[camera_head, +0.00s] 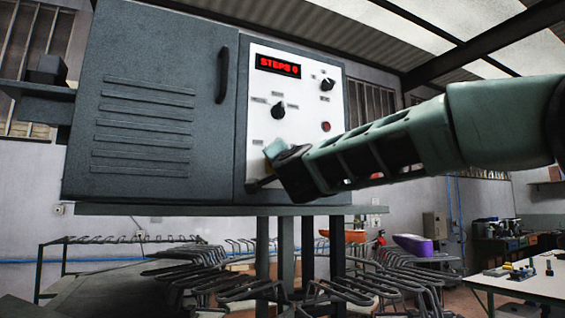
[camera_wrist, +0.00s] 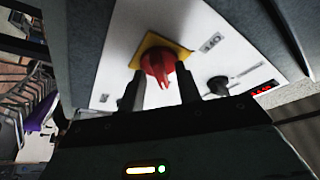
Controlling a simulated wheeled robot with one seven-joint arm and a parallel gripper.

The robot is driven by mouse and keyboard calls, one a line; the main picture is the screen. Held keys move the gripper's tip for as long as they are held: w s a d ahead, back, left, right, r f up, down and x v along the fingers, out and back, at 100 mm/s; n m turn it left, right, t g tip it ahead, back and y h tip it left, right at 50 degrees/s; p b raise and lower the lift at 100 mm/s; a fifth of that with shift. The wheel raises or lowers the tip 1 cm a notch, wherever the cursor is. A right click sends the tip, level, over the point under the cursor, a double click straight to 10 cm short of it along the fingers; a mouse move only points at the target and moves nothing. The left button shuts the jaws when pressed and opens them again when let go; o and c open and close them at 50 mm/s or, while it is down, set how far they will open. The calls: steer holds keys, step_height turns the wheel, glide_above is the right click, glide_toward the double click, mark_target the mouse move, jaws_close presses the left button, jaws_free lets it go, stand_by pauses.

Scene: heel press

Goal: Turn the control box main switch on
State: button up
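The control box (camera_head: 330,110) has a white panel with a lit red display (camera_head: 277,66) reading "STEPS 0". The main switch, a red rotary knob (camera_wrist: 158,64) on a yellow plate (camera_wrist: 150,46), shows in the wrist view. In the head view my gripper (camera_head: 268,168) hides it at the panel's lower part. In the wrist view my gripper (camera_wrist: 159,92) is open, with one dark finger on each side of the red knob and space between. Contact with the knob cannot be made out.
Black knobs (camera_head: 278,110) and a red button (camera_head: 326,127) sit on the same panel, close to my gripper. A grey cabinet door with a handle (camera_head: 222,75) is to the left. Below is a rack of metal loops (camera_head: 250,292).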

steer(key=b+v, duration=0.7)
steer(key=v, duration=1)
steer(key=shift+s+f, duration=0.15)
steer(key=shift+f, duration=0.05)
